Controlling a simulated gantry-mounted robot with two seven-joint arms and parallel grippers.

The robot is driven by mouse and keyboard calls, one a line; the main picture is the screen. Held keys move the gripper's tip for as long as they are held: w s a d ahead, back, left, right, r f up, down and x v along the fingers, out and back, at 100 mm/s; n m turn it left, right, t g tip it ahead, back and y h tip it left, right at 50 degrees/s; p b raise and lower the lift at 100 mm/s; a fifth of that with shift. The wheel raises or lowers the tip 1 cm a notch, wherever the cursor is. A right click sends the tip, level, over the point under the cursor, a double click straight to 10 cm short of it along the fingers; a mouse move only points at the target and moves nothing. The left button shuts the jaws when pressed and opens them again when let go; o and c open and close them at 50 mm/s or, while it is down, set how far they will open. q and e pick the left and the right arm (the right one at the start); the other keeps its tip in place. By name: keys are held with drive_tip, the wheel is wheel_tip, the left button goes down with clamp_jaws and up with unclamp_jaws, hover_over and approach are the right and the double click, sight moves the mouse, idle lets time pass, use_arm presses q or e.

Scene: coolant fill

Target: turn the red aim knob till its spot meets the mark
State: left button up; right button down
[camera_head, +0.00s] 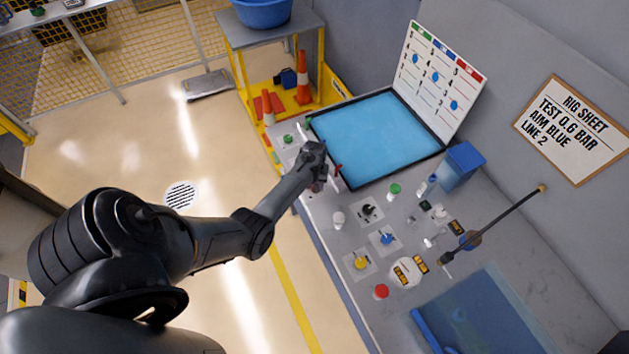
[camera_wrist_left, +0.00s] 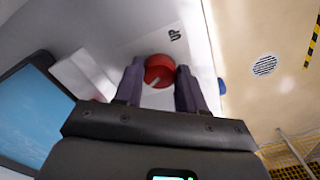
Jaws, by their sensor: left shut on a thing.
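In the head view my left gripper (camera_head: 318,160) is at the bench's near edge, beside the blue-surfaced tray, and mostly hides the knob. The white board (camera_head: 434,80) with green, blue and red headings and blue dots stands behind the tray. My right gripper is not in view.
The blue tray (camera_head: 372,135) lies close beside the left gripper. Yellow (camera_head: 361,262), blue (camera_head: 387,238) and black (camera_head: 369,209) knobs, a red button (camera_head: 381,291) and small bottles crowd the bench to the right. A blue box (camera_head: 460,165) stands behind them.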

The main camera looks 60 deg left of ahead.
use_arm(q)
drive_tip(key=o, duration=1.1)
drive_tip(key=shift+c, duration=0.2)
wheel_tip(320, 180, up, 11)
drive_tip(key=shift+f+p, duration=0.15)
drive_tip(key=shift+p, duration=0.15)
